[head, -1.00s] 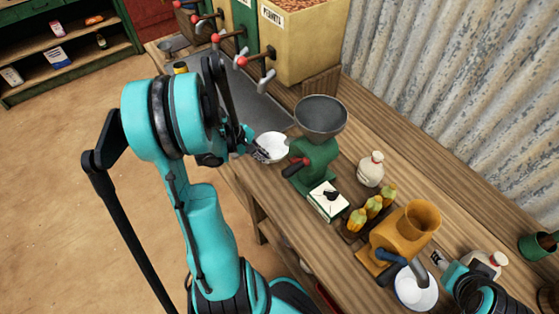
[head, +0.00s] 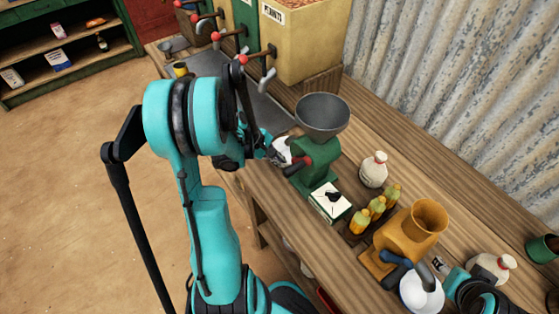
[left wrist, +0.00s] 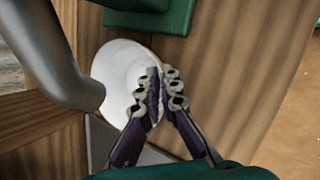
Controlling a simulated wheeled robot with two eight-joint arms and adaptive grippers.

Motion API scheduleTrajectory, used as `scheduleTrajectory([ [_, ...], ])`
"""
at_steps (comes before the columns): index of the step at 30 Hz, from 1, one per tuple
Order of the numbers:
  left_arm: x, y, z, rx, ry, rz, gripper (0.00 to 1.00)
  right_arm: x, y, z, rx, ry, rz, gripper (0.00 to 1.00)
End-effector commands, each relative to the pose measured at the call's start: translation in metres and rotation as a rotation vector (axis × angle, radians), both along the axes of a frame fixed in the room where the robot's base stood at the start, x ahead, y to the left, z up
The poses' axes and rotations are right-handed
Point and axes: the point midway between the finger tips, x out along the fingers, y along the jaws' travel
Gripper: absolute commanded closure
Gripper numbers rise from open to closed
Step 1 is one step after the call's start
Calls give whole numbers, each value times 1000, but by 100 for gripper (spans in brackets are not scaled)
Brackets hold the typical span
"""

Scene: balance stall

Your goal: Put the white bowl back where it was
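A white bowl (head: 281,152) is at the left side of the green grinder (head: 318,160), partly hidden by my left gripper (head: 274,152). In the left wrist view the left gripper (left wrist: 155,98) has its fingers closed together on the rim of the white bowl (left wrist: 118,72), which looks tilted. The grey curved part crosses close to the bowl's left side there. A second white bowl (head: 422,294) is below the orange grinder (head: 405,240), beside my right arm at the bottom right. The right gripper's fingers are too small and hidden to judge.
A white-topped box (head: 330,203), yellow bottles (head: 377,206) and a white jug (head: 374,170) stand on the wooden counter (head: 300,220). The grey hopper (head: 322,116) rises above the green grinder. Dispensers with red-knobbed levers (head: 245,60) stand at the back.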

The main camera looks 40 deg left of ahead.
Motion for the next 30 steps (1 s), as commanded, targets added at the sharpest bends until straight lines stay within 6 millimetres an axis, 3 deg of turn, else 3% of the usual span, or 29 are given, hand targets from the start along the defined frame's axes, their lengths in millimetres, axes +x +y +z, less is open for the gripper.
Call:
scheduleTrajectory([
  [1, 0, 0, -2, 0, 0, 0, 92, 0, 0, -2, 0, 0, 0, 52],
  [3, 0, 0, -1, 0, 0, 0, 74, 0, 0, -1, 0, 0, 0, 52],
  [15, 0, 1, 5, 0, 0, 0, 74, 0, 0, 4, 0, 0, 0, 52],
  [30, -40, 35, 89, 0, 0, 2, 74, 0, 0, 39, 0, 0, 0, 52],
])
